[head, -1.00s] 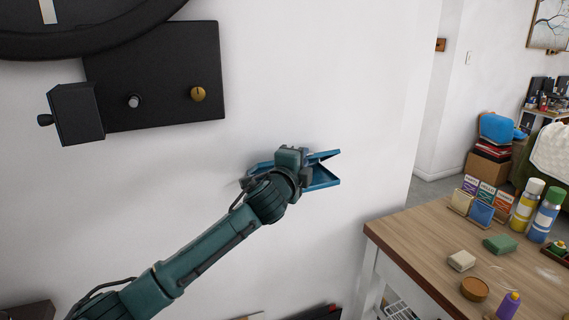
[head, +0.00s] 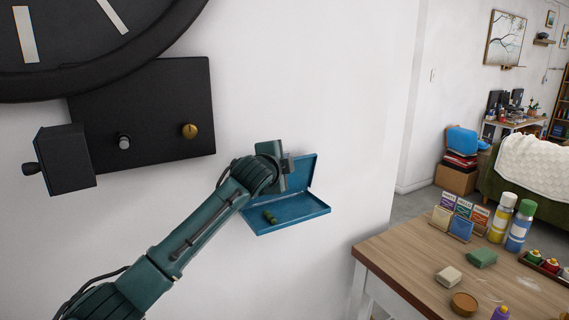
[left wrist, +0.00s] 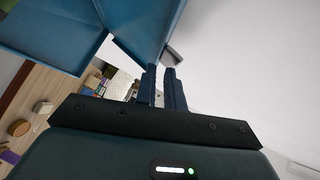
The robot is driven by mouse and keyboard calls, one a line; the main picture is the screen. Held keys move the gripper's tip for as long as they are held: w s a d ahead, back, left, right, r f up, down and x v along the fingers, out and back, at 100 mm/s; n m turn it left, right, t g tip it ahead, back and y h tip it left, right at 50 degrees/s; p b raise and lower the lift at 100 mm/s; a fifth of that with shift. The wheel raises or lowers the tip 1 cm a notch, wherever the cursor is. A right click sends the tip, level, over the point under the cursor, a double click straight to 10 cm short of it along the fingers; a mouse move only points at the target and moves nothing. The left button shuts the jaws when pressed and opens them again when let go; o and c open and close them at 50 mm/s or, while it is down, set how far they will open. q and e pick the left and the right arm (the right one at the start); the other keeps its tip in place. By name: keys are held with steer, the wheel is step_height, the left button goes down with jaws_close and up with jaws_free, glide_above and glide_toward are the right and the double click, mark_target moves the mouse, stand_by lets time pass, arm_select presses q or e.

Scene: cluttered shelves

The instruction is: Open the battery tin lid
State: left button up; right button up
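The blue battery tin (head: 300,212) is by the white wall in the head view, its lid (head: 304,176) raised steeply from the tray. Small dark green cylinders (head: 270,217), possibly batteries, lie inside at the left. My left gripper (head: 288,163) is at the upper left of the lid, partly hiding it. In the left wrist view its two fingers (left wrist: 163,88) stand close together with a narrow gap. Blue tin panels (left wrist: 150,25) show just beyond them. Whether the fingers touch or hold the lid is unclear. My right gripper is out of view.
A black wall panel (head: 150,105) with knobs is at the left. The wall right of the tin is clear.

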arm_select(q)
steer(key=shift+o, duration=1.9)
steer(key=shift+r, duration=0.2)
steer(key=shift+s, duration=0.1)
steer(key=b+v, duration=0.2)
steer(key=v, duration=1.1)
steer(key=shift+b, duration=0.4)
steer(key=shift+f, duration=0.15)
